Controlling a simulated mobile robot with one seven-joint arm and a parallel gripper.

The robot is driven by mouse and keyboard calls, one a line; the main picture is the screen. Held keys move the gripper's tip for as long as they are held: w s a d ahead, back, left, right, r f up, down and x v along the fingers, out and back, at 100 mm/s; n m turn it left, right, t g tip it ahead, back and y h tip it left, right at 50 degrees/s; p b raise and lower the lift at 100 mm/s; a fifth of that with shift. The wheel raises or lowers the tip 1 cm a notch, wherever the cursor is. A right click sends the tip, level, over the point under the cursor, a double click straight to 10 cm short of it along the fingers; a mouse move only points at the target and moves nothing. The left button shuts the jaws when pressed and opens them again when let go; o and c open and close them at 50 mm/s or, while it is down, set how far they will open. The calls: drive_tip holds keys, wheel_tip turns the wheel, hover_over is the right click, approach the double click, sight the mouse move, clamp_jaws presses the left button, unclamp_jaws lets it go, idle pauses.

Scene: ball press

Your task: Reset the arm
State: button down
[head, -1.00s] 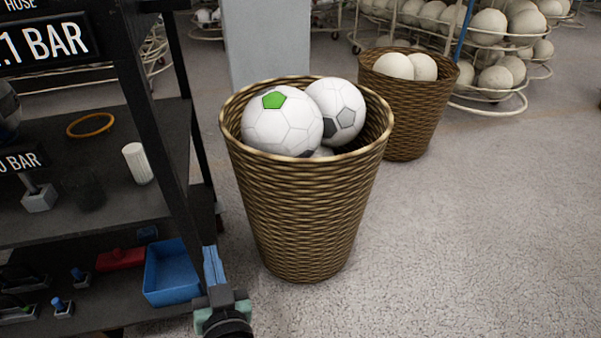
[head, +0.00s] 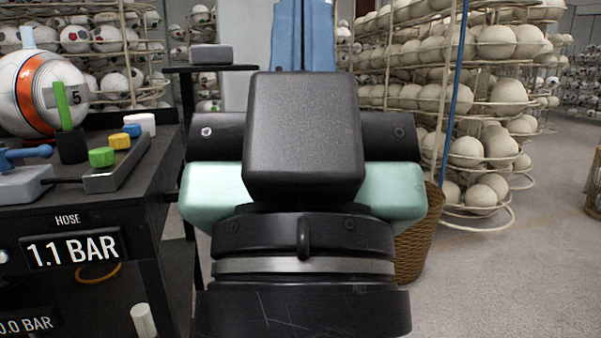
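My gripper (head: 304,30) stands large in the middle of the head view, seen from behind. It has a black wrist, a black block, mint-green sides and blue finger parts reaching up to the top edge. The fingertips are at or beyond the frame's edge, so I cannot tell whether they are apart. I see nothing held, but the wrist block hides much of the space ahead. The wicker basket (head: 412,245) shows only in part to the right, behind my gripper.
A black cart at left carries a 1.1 BAR sign (head: 75,248), a white and orange ball (head: 38,92), coloured knobs (head: 120,142) and a white cylinder (head: 143,320). Racks of pale balls (head: 495,95) stand at back right. The floor (head: 500,290) at lower right is clear.

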wheel_tip(320, 180, up, 33)
drive_tip(key=p, duration=3)
drive_tip(key=shift+f, duration=0.15)
drive_tip(key=shift+a, duration=0.1)
